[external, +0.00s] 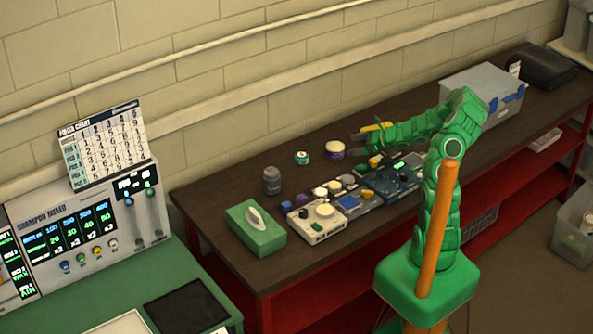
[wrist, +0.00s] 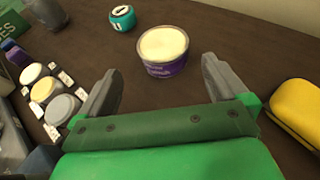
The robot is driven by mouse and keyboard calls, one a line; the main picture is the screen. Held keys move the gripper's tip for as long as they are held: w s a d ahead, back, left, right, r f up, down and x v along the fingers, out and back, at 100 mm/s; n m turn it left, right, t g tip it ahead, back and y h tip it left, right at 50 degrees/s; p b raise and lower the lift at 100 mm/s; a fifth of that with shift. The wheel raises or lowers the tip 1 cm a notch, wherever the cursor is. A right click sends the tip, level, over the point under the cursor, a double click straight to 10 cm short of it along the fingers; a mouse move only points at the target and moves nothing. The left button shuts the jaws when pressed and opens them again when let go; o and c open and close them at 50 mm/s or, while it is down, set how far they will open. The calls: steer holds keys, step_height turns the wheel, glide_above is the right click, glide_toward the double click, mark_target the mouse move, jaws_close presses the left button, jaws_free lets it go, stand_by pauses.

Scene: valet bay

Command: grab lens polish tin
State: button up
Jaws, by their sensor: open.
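A round purple tin (external: 334,154) with a cream-coloured top stands upright on the dark brown bench. In the wrist view the purple tin (wrist: 168,69) is straight ahead, just beyond the fingertips and roughly centred between them. Its label is too small to read, so I cannot confirm that it is the lens polish tin.
A yellow case (wrist: 298,106) lies close to the right finger. Button panels (external: 350,203) stand along the bench front, near the left finger. A dark grey jar (external: 272,181) and a green tissue box (external: 256,232) stand further left. A grey case (external: 484,85) stands at right.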

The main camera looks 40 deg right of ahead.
mark_target(338, 149)
steer(key=shift+x, duration=1.25)
steer(key=shift+w+a+f, duration=0.4)
steer(key=shift+w+f, duration=0.2)
steer(key=shift+w, duration=0.1)
steer(key=shift+w+a+f, duration=0.4)
steer(key=shift+w+f, duration=0.15)
steer(key=shift+w, duration=0.1)
steer(key=shift+x, duration=0.8)
steer(key=c, duration=1.1)
steer(key=shift+r, duration=0.1)
